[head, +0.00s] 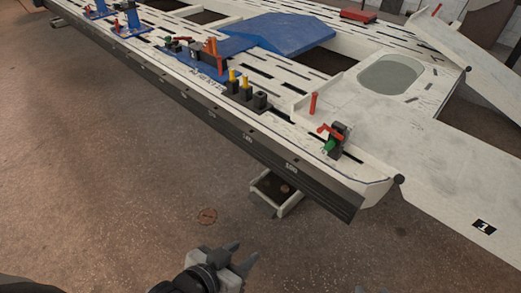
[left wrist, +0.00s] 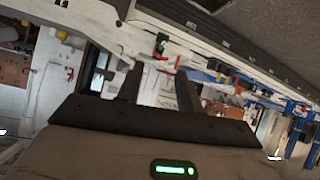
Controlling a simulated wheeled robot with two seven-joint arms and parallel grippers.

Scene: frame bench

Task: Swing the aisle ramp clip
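A clip (head: 338,138) with a black body, a red lever and a green part stands near the front edge of the pale frame bench, at its right end. I take it as the aisle ramp clip, but no readable label confirms this. The lever lies tilted across the top. A red and green clip, probably the same one, shows small in the left wrist view (left wrist: 160,48), beyond the fingers. My left gripper (head: 243,254) is open and empty, below and in front of the bench, well apart from the clip. My right gripper (head: 362,290) barely shows at the bottom edge.
A red upright post (head: 313,104) stands just behind the clip. Yellow-topped pegs and black blocks (head: 246,92) stand to its left. A pale panel marked 1 (head: 465,200) extends right. A small bracket (head: 278,192) sits under the bench. The floor in front is mostly clear.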

